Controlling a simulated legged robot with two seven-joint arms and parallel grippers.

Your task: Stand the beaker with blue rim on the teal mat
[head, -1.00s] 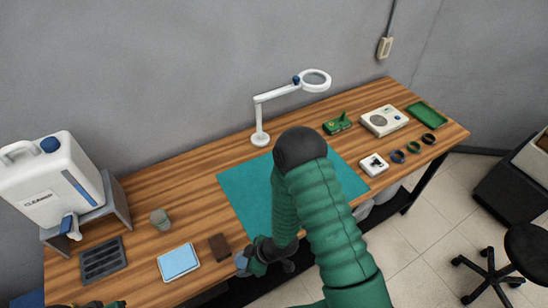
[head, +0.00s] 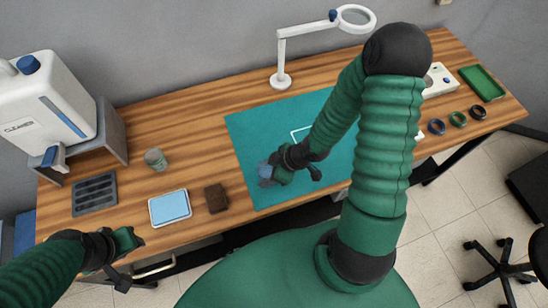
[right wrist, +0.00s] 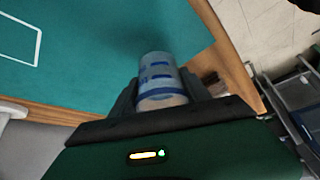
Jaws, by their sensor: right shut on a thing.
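The beaker (head: 265,171), clear with blue markings, is held in my right gripper (head: 272,168) over the left part of the teal mat (head: 245,125). In the right wrist view the beaker (right wrist: 157,78) sits between the two dark fingers, which are shut on it. I cannot tell whether its base touches the mat. The mat (right wrist: 110,40) carries a white outlined mark (head: 300,132), partly hidden by my right arm. My left gripper (head: 128,242) is at the table's front left edge, apart from the objects; its jaw opening is unclear.
A second beaker (head: 155,159) stands at the left, near a dark slotted rack (head: 95,194) and a cleaner jug (head: 45,95). A blue pad (head: 170,207) and brown block (head: 216,198) lie left of the mat. A magnifier lamp (head: 281,80) stands behind it.

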